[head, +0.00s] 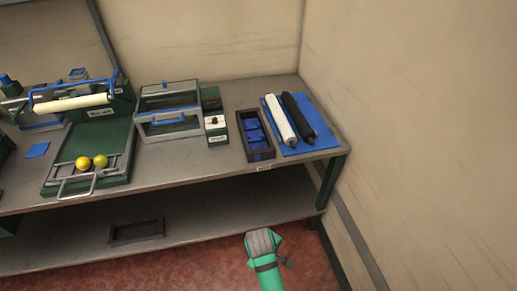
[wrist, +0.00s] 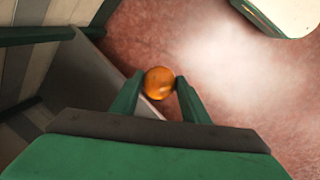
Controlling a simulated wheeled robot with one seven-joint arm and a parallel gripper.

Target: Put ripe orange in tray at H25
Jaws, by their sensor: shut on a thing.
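An orange (wrist: 159,83) shows in the wrist view, held between the two green fingers of my gripper (wrist: 158,92). Red floor lies below and beyond it. In the head view my green arm with its grey wrist (head: 263,243) is at the bottom, in front of the table's right part; the fingers and the orange cannot be made out there. A dark empty tray (head: 137,232) sits on the table's lower shelf. Two yellowish fruits, one yellow (head: 83,163) and one yellow-green (head: 101,161), lie on the green device (head: 110,140) at left. No label reading H25 is legible.
The grey table (head: 180,165) stands against the walls. A dark box with blue pieces (head: 242,135) and a blue mat with two rollers (head: 325,142) are at its right end. A clear-lidded case (head: 150,105) and a control box (head: 215,122) stand mid-table. Red floor (head: 205,277) is open in front.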

